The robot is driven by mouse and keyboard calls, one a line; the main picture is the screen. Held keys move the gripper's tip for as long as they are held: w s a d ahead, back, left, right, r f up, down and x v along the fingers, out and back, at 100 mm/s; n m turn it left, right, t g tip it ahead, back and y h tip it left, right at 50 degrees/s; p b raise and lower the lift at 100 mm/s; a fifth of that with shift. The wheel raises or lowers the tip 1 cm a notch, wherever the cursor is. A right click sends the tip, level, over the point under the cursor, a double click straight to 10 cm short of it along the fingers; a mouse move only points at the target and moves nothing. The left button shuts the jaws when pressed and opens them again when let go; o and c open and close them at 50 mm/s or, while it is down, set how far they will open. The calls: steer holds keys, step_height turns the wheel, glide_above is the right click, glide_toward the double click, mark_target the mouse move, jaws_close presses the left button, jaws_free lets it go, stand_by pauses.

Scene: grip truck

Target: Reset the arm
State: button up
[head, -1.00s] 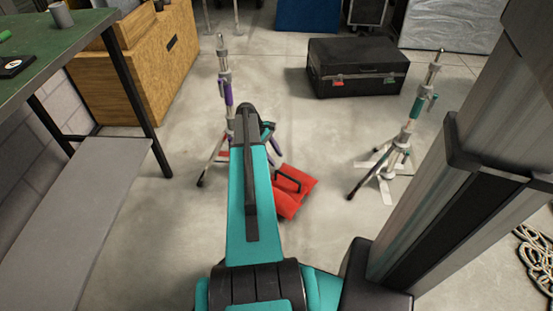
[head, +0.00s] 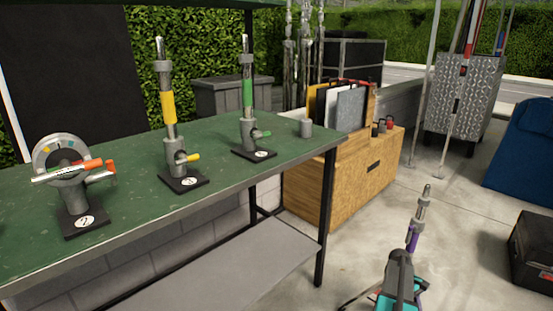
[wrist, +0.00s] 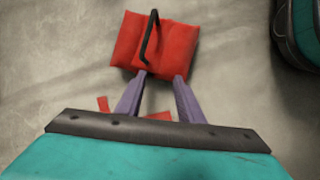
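My gripper (wrist: 158,82) shows in the wrist view with its two purple fingers apart and nothing held between them. A red bag (wrist: 180,48) with a black handle (wrist: 150,38) lies on the floor beyond the fingertips. The fingertips overlap the bag's near edge in the picture; I cannot tell whether they touch it. My arm (head: 400,275) shows only in part at the bottom of the head view, teal and black. The gripper's fingers are not clear there, and the red bag is out of that view.
A green table (head: 125,160) stands at the left with a numbered round device (head: 72,185), a yellow-banded post (head: 169,108) and a green-banded post (head: 247,95). A wooden box (head: 330,195) is behind it. A black case (head: 535,250) is at the right.

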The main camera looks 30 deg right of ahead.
steer(key=w+a+r+n+p, duration=0.15)
steer(key=w+a+p, duration=0.3)
steer(key=a, duration=0.65)
steer(key=w+a+n+p, duration=0.25)
steer(key=a+p, duration=0.25)
steer(key=a, duration=0.5)
steer(key=w+a+r+n+p, duration=0.15)
steer(key=w+a+p, duration=0.3)
steer(key=a, duration=0.65)
steer(key=s+a+r+m+p, duration=0.1)
steer(key=s+a+r+p, duration=0.1)
steer(key=s+a, duration=0.3)
steer(key=s+a+r+m+y+p, duration=0.1)
steer(key=s+a+p, duration=0.4)
steer(key=a, duration=0.7)
steer(key=s+a+r+m+p, duration=0.2)
steer(key=s+a+r+p, duration=0.1)
steer(key=a, duration=0.6)
steer(key=shift+s+a+g+p, duration=0.3)
steer(key=shift+s+p, duration=0.3)
steer(key=shift+s, duration=0.45)
steer(key=shift+d, duration=0.1)
